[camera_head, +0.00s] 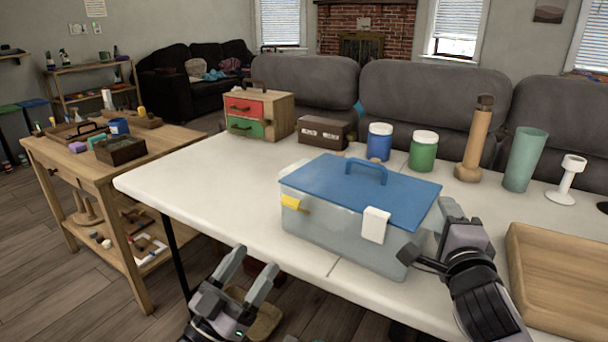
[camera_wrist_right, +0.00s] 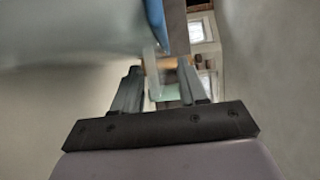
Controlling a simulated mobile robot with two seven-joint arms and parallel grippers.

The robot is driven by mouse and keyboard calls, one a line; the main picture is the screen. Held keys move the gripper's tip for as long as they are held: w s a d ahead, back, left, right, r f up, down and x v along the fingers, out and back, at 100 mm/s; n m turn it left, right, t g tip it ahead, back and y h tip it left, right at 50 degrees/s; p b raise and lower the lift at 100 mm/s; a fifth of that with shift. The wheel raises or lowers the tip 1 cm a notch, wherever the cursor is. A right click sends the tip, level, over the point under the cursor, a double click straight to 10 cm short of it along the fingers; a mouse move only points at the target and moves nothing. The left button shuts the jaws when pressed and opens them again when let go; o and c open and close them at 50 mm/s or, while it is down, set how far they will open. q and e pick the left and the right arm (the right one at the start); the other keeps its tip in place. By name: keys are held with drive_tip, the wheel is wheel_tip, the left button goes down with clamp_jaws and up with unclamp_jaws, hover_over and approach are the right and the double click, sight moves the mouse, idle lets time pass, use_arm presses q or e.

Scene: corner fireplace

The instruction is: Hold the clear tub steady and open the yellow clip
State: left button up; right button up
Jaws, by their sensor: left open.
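The clear tub (camera_head: 335,238) stands on the white table with its blue lid (camera_head: 335,185) on and the lid's handle upright. The yellow clip (camera_head: 294,203) is at the left of the tub's front side; I cannot tell whether it is latched. A white clip (camera_head: 375,225) hangs at the right of that side. My left gripper (camera_head: 256,266) is open and empty, in front of the table edge, below and left of the tub. My right gripper (camera_head: 428,232) is at the tub's right end, its fingers apart; the right wrist view shows a tub edge (camera_wrist_right: 151,58) close to the fingers.
On the white table (camera_head: 200,195), a small drawer chest (camera_head: 258,115), a brown box, blue and green jars and a tall green cup (camera_head: 525,160) stand behind the tub. A wooden tray (camera_head: 560,275) lies at right. The table left of the tub is clear.

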idle(0.3)
drive_tip(key=o, duration=0.6)
drive_tip(key=shift+s, duration=0.15)
